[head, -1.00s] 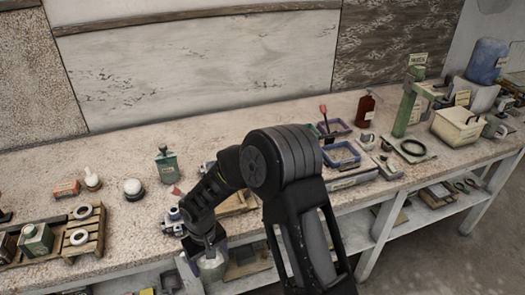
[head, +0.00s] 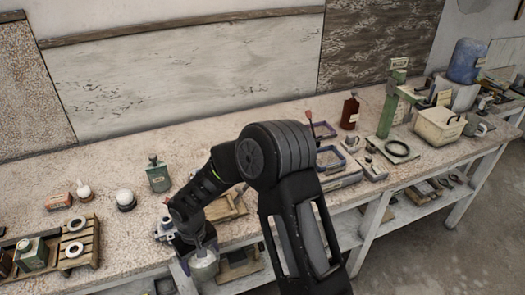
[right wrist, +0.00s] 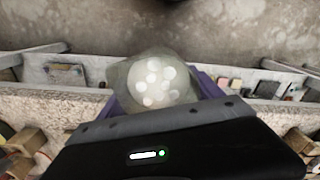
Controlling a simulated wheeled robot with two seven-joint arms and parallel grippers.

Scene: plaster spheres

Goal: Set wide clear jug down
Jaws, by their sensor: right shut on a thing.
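The wide clear jug (head: 204,266) is in my right gripper (head: 192,248) at the lower middle of the head view. It overlaps the bench's front edge in the picture. I cannot tell its height against the top. In the right wrist view the jug (right wrist: 152,80) looks like a rounded, see-through vessel with pale round spots, between the purple fingers of my right gripper (right wrist: 155,100). My dark wrist hides its near part. My left gripper is not in view.
The long speckled bench (head: 125,235) has a green bottle (head: 158,177), a dark-based white thing (head: 126,200) and a wooden rack (head: 82,250) at left. Blue trays (head: 330,160), a brown bottle (head: 350,112) and a green stand (head: 389,110) are at right. A lower shelf holds things.

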